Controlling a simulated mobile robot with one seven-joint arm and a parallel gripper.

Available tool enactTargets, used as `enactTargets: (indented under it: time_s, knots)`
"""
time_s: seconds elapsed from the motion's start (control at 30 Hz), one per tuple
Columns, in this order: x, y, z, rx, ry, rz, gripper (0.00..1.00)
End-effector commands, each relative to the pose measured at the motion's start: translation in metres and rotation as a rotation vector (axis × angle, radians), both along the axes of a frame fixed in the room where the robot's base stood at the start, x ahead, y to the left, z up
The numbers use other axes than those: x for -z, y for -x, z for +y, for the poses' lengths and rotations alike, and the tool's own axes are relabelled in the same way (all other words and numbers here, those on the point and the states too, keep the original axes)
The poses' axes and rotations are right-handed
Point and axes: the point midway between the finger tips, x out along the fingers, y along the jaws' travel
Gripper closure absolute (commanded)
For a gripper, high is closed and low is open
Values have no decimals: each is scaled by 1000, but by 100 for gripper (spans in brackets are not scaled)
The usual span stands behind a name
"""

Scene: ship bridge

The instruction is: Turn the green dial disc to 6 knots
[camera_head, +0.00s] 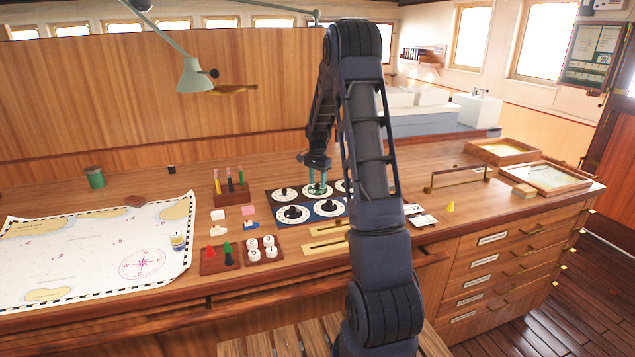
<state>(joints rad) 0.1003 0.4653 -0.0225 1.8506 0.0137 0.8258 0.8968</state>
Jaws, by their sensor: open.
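A dark dial panel (270,203) lies on the chart desk with several round dials in two rows. The top middle dial (309,194) appears to have a green rim and is the likely green dial disc; its numbers are too small to read. My gripper (317,181) points down right over this dial, its open fingers around or just above the centre knob; contact cannot be told. The fingers hide part of the dial. My arm covers the panel's right side.
A pencil block (231,189), red and green cones in a tray (222,262) and white round pieces (262,247) stand left of the dials. A chart (90,250) covers the desk's left. A brass-handled rail (459,178) and trays (503,151) are at right.

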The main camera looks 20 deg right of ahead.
Motion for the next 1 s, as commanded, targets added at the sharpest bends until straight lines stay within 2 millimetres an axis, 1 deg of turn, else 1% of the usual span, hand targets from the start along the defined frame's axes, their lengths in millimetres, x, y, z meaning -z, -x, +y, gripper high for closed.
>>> enactTargets:
  time_s: [0.1,0.33,0.37,0.4,0.57,0.83,1.0]
  knots:
    - [4,0,0,0,0,0,57]
    - [4,0,0,0,-1,-1,57]
    - [4,0,0,0,-1,-1,61]
    - [4,0,0,0,-1,-1,68]
    - [4,0,0,0,-1,-1,100]
    - [4,0,0,-19,-1,-1,100]
    - [4,0,0,-83,-1,-1,100]
